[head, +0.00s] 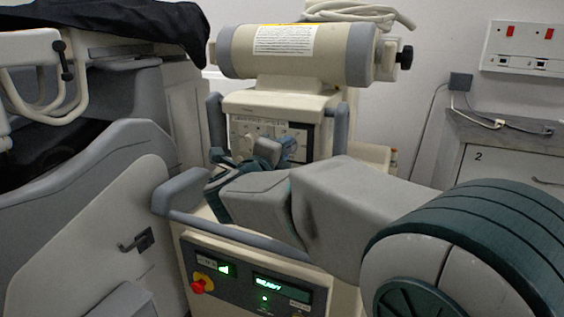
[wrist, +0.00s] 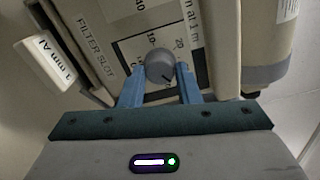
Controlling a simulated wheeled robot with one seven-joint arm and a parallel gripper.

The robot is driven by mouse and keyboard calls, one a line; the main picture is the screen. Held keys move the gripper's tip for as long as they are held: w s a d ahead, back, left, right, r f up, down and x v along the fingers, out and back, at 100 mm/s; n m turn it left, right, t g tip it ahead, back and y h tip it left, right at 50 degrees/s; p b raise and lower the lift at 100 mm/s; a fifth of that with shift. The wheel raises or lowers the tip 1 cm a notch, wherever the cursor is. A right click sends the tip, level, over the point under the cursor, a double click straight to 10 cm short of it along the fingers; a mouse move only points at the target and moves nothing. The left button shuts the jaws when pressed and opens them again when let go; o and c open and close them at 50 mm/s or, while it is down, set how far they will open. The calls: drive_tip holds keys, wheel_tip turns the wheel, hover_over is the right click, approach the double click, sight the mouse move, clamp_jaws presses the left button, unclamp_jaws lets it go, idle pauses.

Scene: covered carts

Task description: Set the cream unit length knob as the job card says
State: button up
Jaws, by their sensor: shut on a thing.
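The cream unit (head: 275,101) stands mid-picture in the head view, with a dial panel (head: 240,128) under its long drum. My gripper (head: 284,148) is at the right part of this panel and hides some of it. In the wrist view, the round grey knob (wrist: 159,63) sits between the blue fingers of my gripper (wrist: 160,77), which are shut on its sides. A dark pointer line on the knob points to the lower right in that view. Scale marks "10" and "20" show around it. I cannot identify a job card.
A "FILTER SLOT" label and a "1 mm Al" plate (wrist: 47,57) are left of the knob. Below the unit, a grey handrail (head: 230,232) crosses the front, above a panel with a red stop button (head: 201,284) and a lit "READY" display (head: 282,288). A covered cart (head: 90,215) stands left.

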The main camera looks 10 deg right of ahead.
drive_tip(key=shift+m, duration=0.3)
drive_tip(key=o, duration=1)
drive_tip(key=p+v, duration=0.2)
drive_tip(key=v, duration=1.2)
drive_tip(key=shift+w, duration=0.1)
